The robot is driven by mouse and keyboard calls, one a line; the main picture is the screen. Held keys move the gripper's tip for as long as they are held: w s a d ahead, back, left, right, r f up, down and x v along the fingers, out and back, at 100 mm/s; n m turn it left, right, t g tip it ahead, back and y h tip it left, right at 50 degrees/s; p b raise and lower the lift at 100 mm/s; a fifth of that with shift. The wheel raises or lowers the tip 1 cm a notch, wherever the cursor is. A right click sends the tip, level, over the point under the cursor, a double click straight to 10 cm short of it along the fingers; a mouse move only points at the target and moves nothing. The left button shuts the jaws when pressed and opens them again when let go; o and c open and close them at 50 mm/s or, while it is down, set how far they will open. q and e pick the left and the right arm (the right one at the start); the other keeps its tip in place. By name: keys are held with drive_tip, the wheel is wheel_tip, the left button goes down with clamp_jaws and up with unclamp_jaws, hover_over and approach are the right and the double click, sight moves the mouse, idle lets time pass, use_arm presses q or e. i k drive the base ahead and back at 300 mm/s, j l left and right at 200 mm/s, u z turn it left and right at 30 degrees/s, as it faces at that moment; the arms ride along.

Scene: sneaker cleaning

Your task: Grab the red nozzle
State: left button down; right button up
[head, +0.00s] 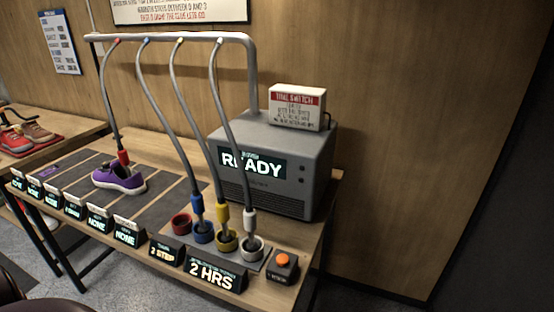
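The red nozzle (123,157) hangs at the end of a grey hose and sits at the opening of a purple sneaker (118,178) on the table. How deep its tip goes into the shoe is hidden. The red holder ring (181,223) is empty. The blue nozzle (197,204), yellow nozzle (222,213) and white nozzle (249,220) stand upright in their own rings. Neither of my grippers shows in the head view.
A grey machine (287,160) reading READY stands behind the nozzles, with a time switch box on top. A hose rail (170,36) arches above. Small displays line the table's front edge. An orange button (282,259) is at the front right. Other shoes sit far left.

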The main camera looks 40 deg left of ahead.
sight(122, 151)
drive_tip(key=u, duration=2.6)
drive_tip(key=i+j+z, duration=0.25)
drive_tip(key=i+j, duration=0.25)
drive_tip(key=j, duration=0.2)
drive_tip(key=i+j+z, duration=0.3)
drive_tip(key=i+j, duration=0.15)
drive_tip(key=j, duration=0.3)
drive_tip(key=i+j+z, duration=0.15)
drive_tip(key=j, duration=0.25)
drive_tip(key=i, duration=0.05)
